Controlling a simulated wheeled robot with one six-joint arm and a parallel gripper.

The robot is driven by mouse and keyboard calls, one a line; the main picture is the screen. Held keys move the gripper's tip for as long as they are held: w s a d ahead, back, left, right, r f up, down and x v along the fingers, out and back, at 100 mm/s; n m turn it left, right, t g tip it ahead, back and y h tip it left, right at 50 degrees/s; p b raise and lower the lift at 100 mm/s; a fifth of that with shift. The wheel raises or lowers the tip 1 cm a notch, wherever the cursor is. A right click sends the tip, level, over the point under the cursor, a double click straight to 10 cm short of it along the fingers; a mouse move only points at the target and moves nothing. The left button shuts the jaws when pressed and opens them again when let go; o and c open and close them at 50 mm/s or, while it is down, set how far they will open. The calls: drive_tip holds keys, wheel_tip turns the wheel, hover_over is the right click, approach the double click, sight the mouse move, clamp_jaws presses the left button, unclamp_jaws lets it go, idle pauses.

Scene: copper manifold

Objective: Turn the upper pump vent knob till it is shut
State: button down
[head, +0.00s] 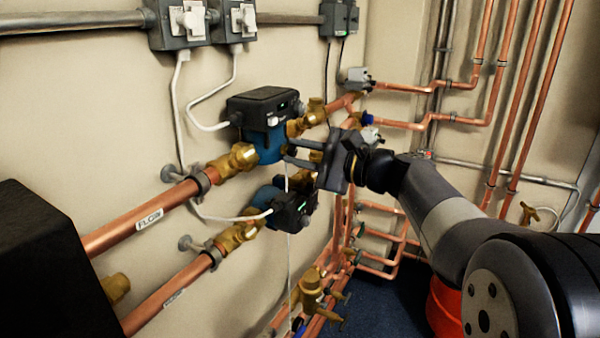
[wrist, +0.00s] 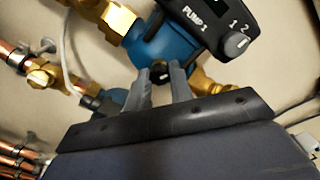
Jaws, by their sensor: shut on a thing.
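The upper pump (head: 266,150) has a blue body and a black control head, between brass fittings on the upper copper pipe. In the wrist view its blue body (wrist: 160,38) and its head marked PUMP 1 (wrist: 195,12) show at the top. The vent knob (wrist: 160,70) is a small dark round part at the front of the blue body. My gripper (wrist: 160,84) is shut on this knob, one finger on each side. In the head view my gripper (head: 288,156) reaches the pump from the right, and the knob is hidden.
A lower pump (head: 290,205) sits just beneath, with a white cable near it. Brass valves (head: 311,285) and copper pipes (head: 150,217) surround the spot. Open floor (head: 385,300) lies at lower right.

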drive_tip(key=n+b, duration=0.2)
drive_tip(key=b, duration=0.1)
drive_tip(key=shift+f+n, duration=0.25)
drive_tip(key=shift+n, duration=0.05)
drive_tip(key=shift+r+n+b, duration=0.15)
drive_tip(key=shift+n+b, duration=0.95)
drive_tip(key=shift+b, duration=0.05)
drive_tip(key=shift+r, duration=0.1)
drive_tip(key=c, duration=1.3)
unclamp_jaws()
drive_tip(key=shift+o, duration=0.2)
drive_tip(key=v, duration=1)
drive_tip(key=shift+s+d, duration=0.25)
drive_tip(key=shift+d, duration=0.1)
drive_tip(key=shift+a, duration=0.1)
